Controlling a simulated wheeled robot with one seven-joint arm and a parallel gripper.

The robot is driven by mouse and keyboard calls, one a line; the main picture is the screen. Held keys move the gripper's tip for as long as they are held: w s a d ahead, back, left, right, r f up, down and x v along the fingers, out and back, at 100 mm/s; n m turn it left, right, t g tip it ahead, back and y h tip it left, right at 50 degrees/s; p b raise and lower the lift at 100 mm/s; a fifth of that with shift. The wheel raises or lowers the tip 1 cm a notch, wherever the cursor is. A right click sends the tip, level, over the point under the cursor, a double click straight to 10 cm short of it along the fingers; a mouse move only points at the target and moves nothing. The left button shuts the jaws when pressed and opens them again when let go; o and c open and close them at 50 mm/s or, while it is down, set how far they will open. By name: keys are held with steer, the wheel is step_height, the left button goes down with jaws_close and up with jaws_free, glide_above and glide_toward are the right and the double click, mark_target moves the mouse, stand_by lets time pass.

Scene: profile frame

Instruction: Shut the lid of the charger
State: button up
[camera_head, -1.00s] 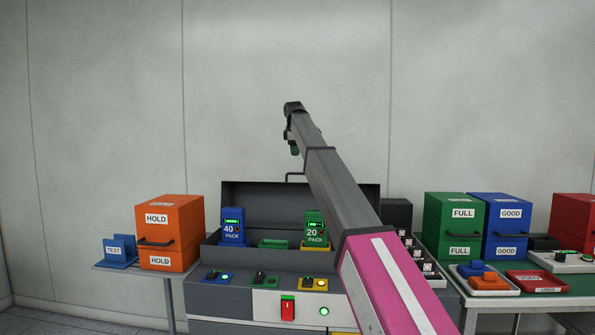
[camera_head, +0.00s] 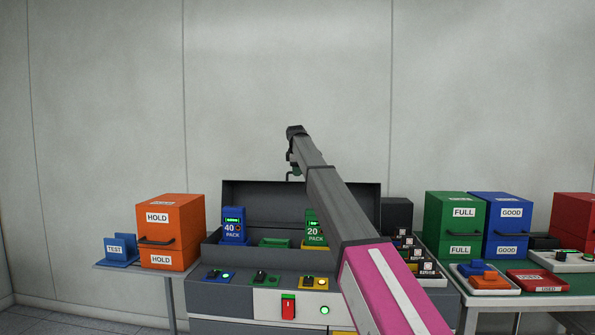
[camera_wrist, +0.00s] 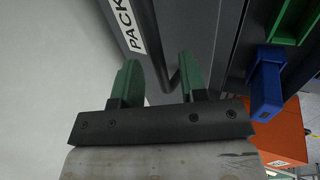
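The charger (camera_head: 212,253) is a grey case on a cabinet, with its lid (camera_head: 250,196) standing open and upright at the back. A blue 40 pack (camera_head: 233,228) and a green 20 pack (camera_head: 312,228) stand in it. The lid's handle (camera_head: 289,177) is at the top edge, partly hidden by my arm. My gripper (camera_head: 295,170) is at the handle, above the lid. In the wrist view my gripper's green fingers (camera_wrist: 159,80) are apart, with part of the dark handle (camera_wrist: 172,82) showing in the gap. I cannot tell whether they touch it. The lid (camera_wrist: 185,35) also shows there, with a PACK label.
An orange HOLD box (camera_head: 170,233) and a blue TEST holder (camera_head: 120,250) stand left. Green FULL (camera_head: 455,228) and blue GOOD (camera_head: 506,228) boxes stand right, behind trays. Several small dark packs (camera_head: 405,245) are right of the charger. The wall behind is bare.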

jaws_close()
steer(key=shift+s, duration=0.15)
